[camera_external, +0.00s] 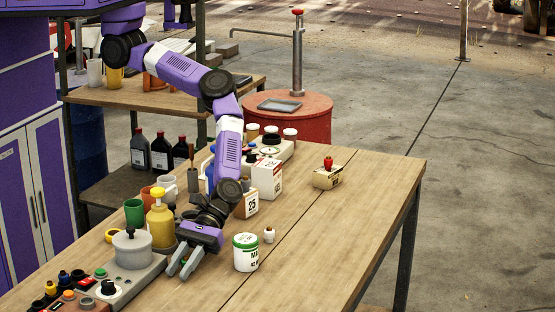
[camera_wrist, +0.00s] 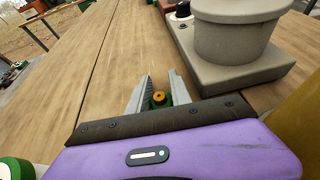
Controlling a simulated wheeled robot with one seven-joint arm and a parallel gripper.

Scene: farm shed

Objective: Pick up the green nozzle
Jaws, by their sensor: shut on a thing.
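The green nozzle (camera_wrist: 158,98), with an orange-yellow ring at its top, shows in the wrist view between the two grey fingers of my gripper (camera_wrist: 160,82). My gripper is shut on it. In the external view my gripper (camera_external: 184,263) points down close over the wooden table (camera_external: 320,215), between the grey pump-like unit and the white jar.
A grey unit with a round drum (camera_external: 132,250) stands close left of my gripper, with a yellow bottle (camera_external: 160,222) behind it. A white jar with a green lid (camera_external: 246,254) stands to the right. Boxes (camera_external: 267,178) stand farther back. The table's right side is mostly clear.

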